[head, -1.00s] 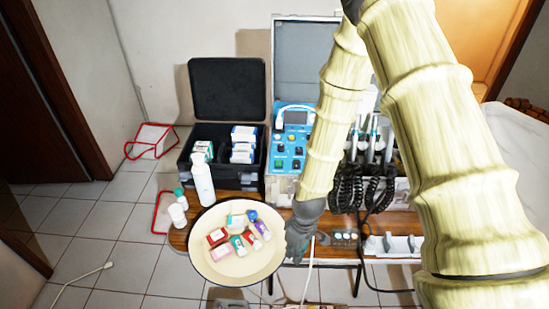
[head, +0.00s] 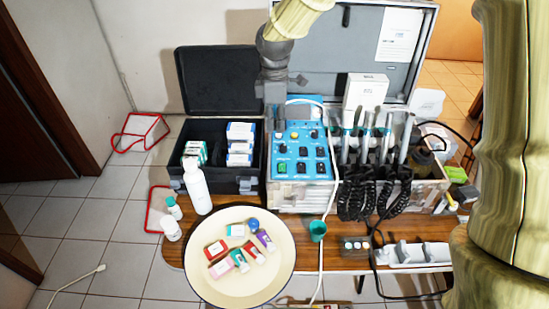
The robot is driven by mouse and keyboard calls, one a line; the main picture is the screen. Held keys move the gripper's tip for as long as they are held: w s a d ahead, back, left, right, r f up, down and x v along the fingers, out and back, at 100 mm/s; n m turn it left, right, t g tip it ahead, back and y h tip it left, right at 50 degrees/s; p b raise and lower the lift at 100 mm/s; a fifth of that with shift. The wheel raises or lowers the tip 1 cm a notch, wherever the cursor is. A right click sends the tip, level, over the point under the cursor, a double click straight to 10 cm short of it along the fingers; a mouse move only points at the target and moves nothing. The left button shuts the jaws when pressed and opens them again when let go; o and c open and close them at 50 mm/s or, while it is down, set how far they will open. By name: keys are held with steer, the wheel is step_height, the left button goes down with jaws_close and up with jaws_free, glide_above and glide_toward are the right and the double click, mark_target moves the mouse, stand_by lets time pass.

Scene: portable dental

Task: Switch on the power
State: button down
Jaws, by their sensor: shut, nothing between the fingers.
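The blue control panel (head: 292,182) of the dental unit faces up in the open silver case. It carries several dark knobs or switches, a green one (head: 283,168) and a yellow one near its top. I cannot tell which is the power switch. My gripper (head: 273,103) is shut and empty, pointing down at the panel's upper left corner. It hides part of that corner; I cannot tell whether it touches the panel.
Handpieces with coiled black hoses (head: 372,190) stand right of the panel. An open black case (head: 221,150) with boxes is at left. A round cream tray (head: 236,283) with small boxes and a white bottle (head: 197,188) stand in front. A white cable runs down past a green cup (head: 317,231).

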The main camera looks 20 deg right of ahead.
steer(key=p, duration=0.4)
glide_toward(276, 172)
step_height(276, 172, down, 6)
steer(key=shift+s+d, duration=0.15)
stand_by(0.5)
steer(key=shift+f, duration=0.15)
